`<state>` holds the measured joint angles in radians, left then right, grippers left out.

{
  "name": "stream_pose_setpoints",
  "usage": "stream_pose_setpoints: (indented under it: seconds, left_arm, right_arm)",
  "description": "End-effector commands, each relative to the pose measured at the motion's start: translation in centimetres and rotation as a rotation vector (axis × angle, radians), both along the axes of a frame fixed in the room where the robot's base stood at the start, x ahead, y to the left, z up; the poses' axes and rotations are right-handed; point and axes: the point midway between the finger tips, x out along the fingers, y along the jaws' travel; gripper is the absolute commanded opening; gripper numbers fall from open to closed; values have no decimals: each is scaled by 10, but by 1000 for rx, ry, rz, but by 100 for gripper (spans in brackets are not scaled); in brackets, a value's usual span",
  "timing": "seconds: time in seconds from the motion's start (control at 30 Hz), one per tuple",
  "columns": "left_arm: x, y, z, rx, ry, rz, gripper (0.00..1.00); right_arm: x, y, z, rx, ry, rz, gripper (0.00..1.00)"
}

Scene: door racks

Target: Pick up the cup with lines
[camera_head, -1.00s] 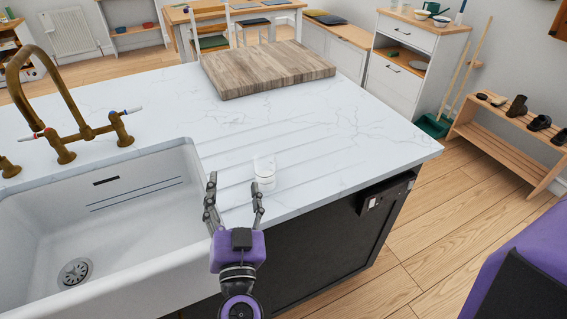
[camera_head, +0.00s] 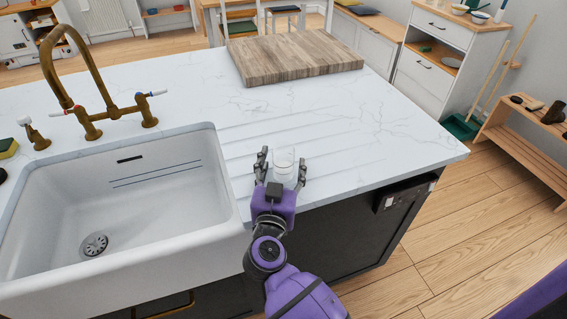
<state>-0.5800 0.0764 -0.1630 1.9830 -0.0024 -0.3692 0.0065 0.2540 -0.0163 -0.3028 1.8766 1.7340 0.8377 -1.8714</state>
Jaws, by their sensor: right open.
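A small whitish, partly clear cup (camera_head: 283,164) stands upright on the white marble counter, right of the sink. Lines on it are too small to make out. My right gripper (camera_head: 281,168) is open, with one finger to the left of the cup and one to the right. The fingers do not appear closed on it, and the purple palm hides what lies just in front of the cup. My left gripper is not in view.
The white sink (camera_head: 229,200) with a brass tap (camera_head: 100,110) lies to the left. A wooden board (camera_head: 296,69) lies at the back of the counter (camera_head: 385,125). The counter right of the cup is clear. A shoe rack (camera_head: 520,152) stands at the right.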

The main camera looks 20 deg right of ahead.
Motion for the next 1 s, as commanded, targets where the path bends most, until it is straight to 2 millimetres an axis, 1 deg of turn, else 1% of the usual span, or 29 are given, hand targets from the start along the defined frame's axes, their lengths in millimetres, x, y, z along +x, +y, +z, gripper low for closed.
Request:
stream_pose_setpoints:
  seconds: [0.23,0.6,0.63,1.0]
  left_arm:
    - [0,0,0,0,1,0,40]
    - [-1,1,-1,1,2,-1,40]
    - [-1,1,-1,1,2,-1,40]
    - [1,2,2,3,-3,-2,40]
  right_arm:
    - [2,-1,0,0,1,0,62]
    - [1,-1,0,0,1,0,13]
    - [1,-1,0,0,1,0,10]
    - [1,0,2,0,0,0,10]
